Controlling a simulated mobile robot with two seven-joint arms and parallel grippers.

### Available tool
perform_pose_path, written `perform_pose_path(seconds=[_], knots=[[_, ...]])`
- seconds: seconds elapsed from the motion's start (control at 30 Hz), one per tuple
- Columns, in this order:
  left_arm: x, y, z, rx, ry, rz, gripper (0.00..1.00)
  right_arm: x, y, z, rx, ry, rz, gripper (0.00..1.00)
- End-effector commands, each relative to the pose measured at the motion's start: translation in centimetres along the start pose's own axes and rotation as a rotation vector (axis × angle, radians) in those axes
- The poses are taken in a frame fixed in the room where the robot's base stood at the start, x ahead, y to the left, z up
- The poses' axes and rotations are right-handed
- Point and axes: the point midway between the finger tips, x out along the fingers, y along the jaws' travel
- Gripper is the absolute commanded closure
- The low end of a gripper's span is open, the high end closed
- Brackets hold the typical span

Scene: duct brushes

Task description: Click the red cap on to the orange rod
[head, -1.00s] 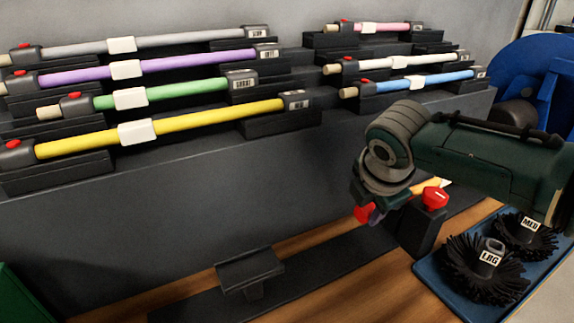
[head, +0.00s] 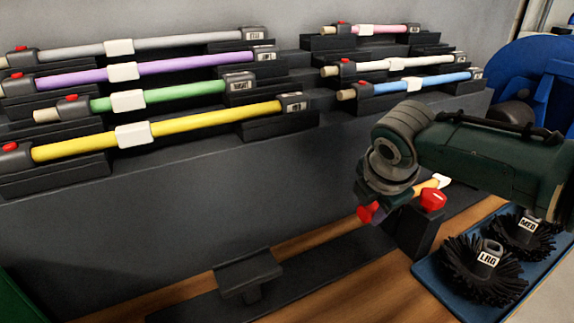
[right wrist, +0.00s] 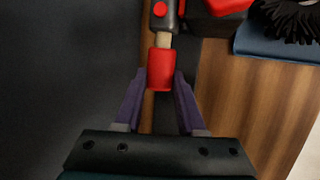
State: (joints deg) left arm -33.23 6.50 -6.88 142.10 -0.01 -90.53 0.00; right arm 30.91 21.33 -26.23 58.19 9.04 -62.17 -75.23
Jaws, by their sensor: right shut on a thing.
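My right gripper (head: 372,208) is low over the bench, beside the rod holder. In the right wrist view its two purple fingers (right wrist: 160,76) are shut on the red cap (right wrist: 159,70). The cap also shows below the gripper in the head view (head: 366,214). Just ahead of the cap is a pale rod tip (right wrist: 164,41), coming out of a dark collar with a red button (right wrist: 160,10). The cap looks in line with the tip and close against it; I cannot tell whether it is seated. Part of the orange rod (head: 430,184) shows behind my gripper, mostly hidden. My left gripper is not in view.
A dark holder with a red top (head: 433,199) stands right beside my gripper. A blue tray (head: 430,283) with black brushes (head: 484,268) lies at the right. A black stand (head: 248,272) is at the left. Coloured rods, including a yellow one (head: 210,121), rest on the rack behind.

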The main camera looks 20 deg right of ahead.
Motion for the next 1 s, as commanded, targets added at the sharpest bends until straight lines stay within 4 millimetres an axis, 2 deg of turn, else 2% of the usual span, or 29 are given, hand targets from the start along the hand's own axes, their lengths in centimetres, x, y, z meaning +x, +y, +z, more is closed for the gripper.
perform_pose_path(seconds=[0.8, 0.83, 1.0], knots=[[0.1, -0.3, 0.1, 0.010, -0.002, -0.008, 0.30, 0.5, 0.0, 1.6, 0.000, 0.001, 0.000, 1.00], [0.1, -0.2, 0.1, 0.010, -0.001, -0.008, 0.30, 0.5, 0.0, 1.6, 0.000, 0.001, 0.000, 0.59], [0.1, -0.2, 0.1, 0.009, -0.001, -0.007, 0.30, 0.5, 0.0, 1.5, 0.000, 0.001, 0.000, 0.40]])
